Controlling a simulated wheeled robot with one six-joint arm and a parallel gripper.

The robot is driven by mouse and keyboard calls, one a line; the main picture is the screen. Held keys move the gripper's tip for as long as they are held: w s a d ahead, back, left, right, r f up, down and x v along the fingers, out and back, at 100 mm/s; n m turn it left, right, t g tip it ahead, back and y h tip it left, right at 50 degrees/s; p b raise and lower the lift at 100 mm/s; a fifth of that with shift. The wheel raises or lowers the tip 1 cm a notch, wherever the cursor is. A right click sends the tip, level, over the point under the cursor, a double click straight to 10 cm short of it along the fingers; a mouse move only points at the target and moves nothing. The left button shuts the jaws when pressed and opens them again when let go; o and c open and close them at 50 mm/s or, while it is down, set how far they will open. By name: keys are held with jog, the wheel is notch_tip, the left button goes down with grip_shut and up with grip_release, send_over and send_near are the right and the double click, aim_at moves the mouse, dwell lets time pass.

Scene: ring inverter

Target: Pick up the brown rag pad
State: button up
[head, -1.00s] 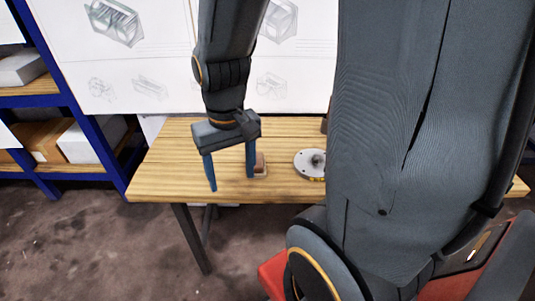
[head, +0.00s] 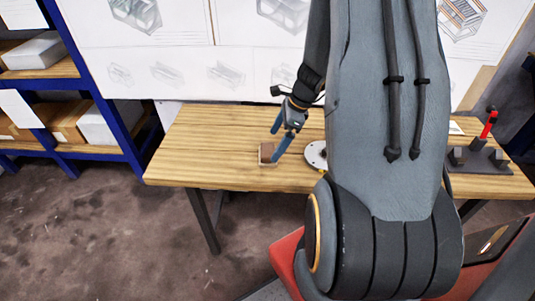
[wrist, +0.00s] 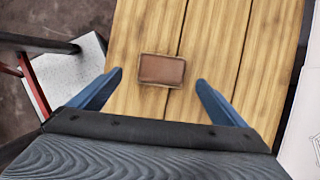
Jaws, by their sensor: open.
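The brown rag pad (head: 268,153) lies on the wooden table, near its front edge in the head view. In the wrist view the brown rag pad (wrist: 162,70) is a small flat rectangle with a paler rim, lying between and a little beyond the fingertips. I cannot tell how high the fingertips are above the table.
The wooden table (head: 210,150) is bare left of the pad. A round metal disc (head: 316,154) lies right of the pad, partly hidden by my arm. A dark fixture with a red-handled tool (head: 488,126) stands at the table's right. Blue shelving (head: 105,110) stands at the left.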

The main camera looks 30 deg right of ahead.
aim_at(268, 149)
jog(key=shift+w+a+p+x, duration=0.15)
jog(key=shift+p+x, duration=0.1)
jog(key=shift+x, duration=1.2)
jog(key=shift+w+a+p+x, duration=0.15)
jog(key=shift+p+x, duration=0.1)
jog(key=shift+x, duration=1.25)
jog(key=shift+d+r, duration=0.1)
jog(key=shift+r, duration=0.05)
jog(key=c, duration=1.2)
notch_tip(268, 149, up, 10)
jog(key=shift+r+b, duration=0.1)
jog(key=shift+b, duration=0.2)
